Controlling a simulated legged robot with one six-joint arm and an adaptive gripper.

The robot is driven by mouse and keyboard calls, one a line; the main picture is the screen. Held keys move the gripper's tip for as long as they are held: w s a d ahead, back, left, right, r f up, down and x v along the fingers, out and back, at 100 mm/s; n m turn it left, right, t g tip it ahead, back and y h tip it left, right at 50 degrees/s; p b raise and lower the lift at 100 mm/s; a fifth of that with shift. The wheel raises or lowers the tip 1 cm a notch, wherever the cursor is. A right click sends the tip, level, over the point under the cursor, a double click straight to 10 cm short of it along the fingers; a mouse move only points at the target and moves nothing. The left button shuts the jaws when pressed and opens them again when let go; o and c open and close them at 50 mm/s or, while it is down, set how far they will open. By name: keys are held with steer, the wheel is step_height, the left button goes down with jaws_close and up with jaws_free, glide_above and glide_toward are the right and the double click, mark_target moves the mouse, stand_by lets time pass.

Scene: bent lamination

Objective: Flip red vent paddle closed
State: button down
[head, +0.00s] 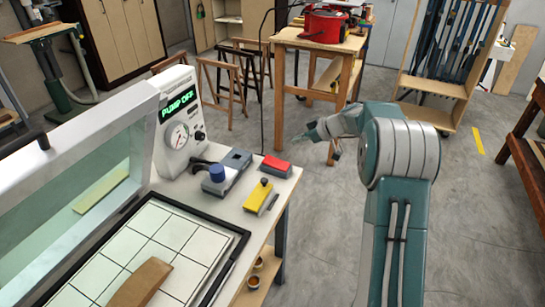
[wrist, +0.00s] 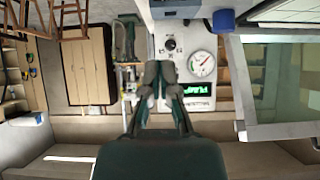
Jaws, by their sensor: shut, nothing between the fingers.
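The red vent paddle (head: 276,166) sits at the back right corner of the white bench top in the head view, on a small dark base. Whether it is tilted up is hard to tell at this size. I cannot make it out in the wrist view. My gripper (head: 301,137) is in the air behind and to the right of the paddle, apart from it. In the wrist view my gripper (wrist: 158,72) has its fingers together and empty, with the control panel beyond them.
A yellow paddle (head: 261,192) and a blue-knobbed valve (head: 217,173) stand near the red one. The gauge panel (head: 180,120) reads PUMP OFF. A framed tiled bed (head: 150,240) with a curved brown strip (head: 141,283) lies in front. The glazed lid (head: 80,180) stands raised at left.

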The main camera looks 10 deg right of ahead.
glide_above(271, 161)
steer(key=s+d, duration=0.1)
step_height(271, 161, down, 6)
steer(key=shift+d, duration=0.1)
steer(key=f, duration=0.2)
steer(key=shift+w+a+f, duration=0.15)
steer(key=shift+a+f, duration=0.15)
steer(key=shift+w+f, duration=0.1)
steer(key=shift+f, duration=0.65)
steer(key=shift+a+f+h, duration=0.1)
steer(key=shift+f+h, duration=0.2)
steer(key=shift+f, duration=0.05)
steer(key=shift+s+d+r, duration=0.25)
steer(key=shift+s+d, duration=0.15)
steer(key=shift+d, duration=0.2)
